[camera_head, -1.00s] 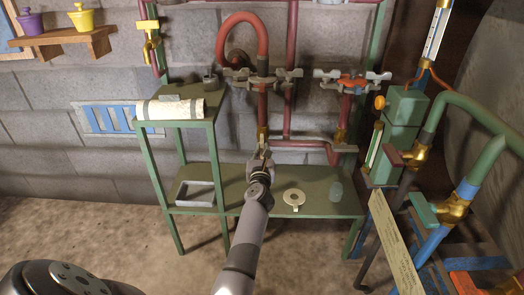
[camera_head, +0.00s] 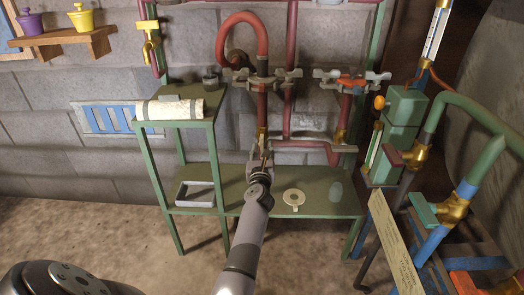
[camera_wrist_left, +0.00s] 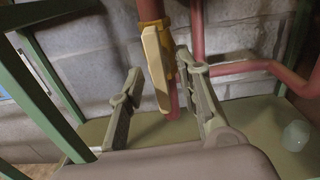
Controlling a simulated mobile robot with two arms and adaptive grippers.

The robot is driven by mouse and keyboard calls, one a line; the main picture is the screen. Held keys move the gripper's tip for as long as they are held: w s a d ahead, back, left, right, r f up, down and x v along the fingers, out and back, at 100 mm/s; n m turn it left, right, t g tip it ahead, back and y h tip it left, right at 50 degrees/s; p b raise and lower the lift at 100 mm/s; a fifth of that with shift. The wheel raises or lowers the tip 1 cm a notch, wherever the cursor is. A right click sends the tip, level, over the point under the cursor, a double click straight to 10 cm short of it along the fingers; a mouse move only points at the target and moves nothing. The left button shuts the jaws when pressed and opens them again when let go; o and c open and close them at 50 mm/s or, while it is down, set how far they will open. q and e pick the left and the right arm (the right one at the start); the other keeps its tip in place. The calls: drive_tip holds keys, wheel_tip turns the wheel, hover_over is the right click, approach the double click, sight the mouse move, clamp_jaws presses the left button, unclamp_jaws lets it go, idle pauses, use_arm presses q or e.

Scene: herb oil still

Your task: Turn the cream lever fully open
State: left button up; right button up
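The cream lever (camera_wrist_left: 155,68) shows in the left wrist view as a pale flat bar hanging down along a brass valve (camera_wrist_left: 166,40) on a red vertical pipe. In the head view the brass valve (camera_head: 262,135) sits on the pipe just above my left gripper (camera_head: 261,157), and the lever is mostly hidden there. In the wrist view my left gripper (camera_wrist_left: 163,108) is open, with one finger on each side of the lever's lower end. I see no clear contact between the fingers and the lever. My right gripper is not in view.
Red pipes (camera_wrist_left: 255,66) run beside and behind the valve. Green frame posts (camera_wrist_left: 50,85) stand at the left. A green shelf (camera_head: 240,200) below holds a grey tray (camera_head: 197,203), a pale disc (camera_head: 294,197) and a translucent cup (camera_head: 336,191).

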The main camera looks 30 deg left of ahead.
use_arm(q)
drive_tip(key=v, duration=0.7)
drive_tip(key=shift+s+d, duration=0.2)
idle(0.4)
